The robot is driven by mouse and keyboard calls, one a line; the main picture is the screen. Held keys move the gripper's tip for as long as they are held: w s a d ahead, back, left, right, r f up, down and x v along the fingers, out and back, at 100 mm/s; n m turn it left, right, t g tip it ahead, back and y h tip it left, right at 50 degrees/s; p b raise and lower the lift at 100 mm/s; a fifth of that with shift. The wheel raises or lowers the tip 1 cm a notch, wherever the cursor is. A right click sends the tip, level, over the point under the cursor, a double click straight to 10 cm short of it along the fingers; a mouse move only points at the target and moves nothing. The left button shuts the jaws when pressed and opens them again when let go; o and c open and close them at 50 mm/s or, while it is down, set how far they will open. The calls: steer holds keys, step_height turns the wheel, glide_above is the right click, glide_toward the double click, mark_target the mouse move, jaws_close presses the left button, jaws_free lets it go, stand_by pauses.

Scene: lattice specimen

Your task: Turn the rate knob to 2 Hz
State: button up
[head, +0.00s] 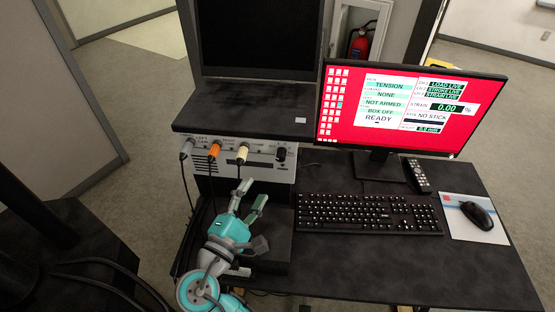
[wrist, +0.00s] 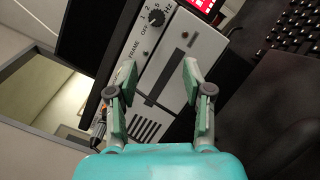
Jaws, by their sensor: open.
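The rate knob (head: 281,154) is a small black dial at the right end of the light grey box's front panel (head: 255,174). In the wrist view the knob (wrist: 157,18) is at the top, with OFF, 1, 2, 5 and Hz printed around it; I cannot tell which mark it points at. My gripper (head: 253,191) is teal with grey fingers, in front of and below the panel. It is apart from the knob. In the wrist view its fingers (wrist: 159,70) are spread wide with nothing between them, and the panel shows beyond them.
Grey, orange and cream plugs (head: 214,151) with cables stick out of the panel left of the knob. A monitor (head: 410,105) reading READY, a keyboard (head: 368,214), a remote (head: 418,175) and a mouse (head: 477,215) are to the right. The desk's front right (head: 420,270) is clear.

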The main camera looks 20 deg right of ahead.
mark_target(278, 160)
steer(key=shift+t+h, duration=0.3)
steer(key=shift+h, duration=0.5)
steer(key=x, duration=0.7)
steer(key=s+d+x, duration=0.1)
steer(key=x, duration=0.2)
steer(key=shift+w+d+r, duration=0.15)
steer(key=shift+d, duration=0.15)
jaws_close()
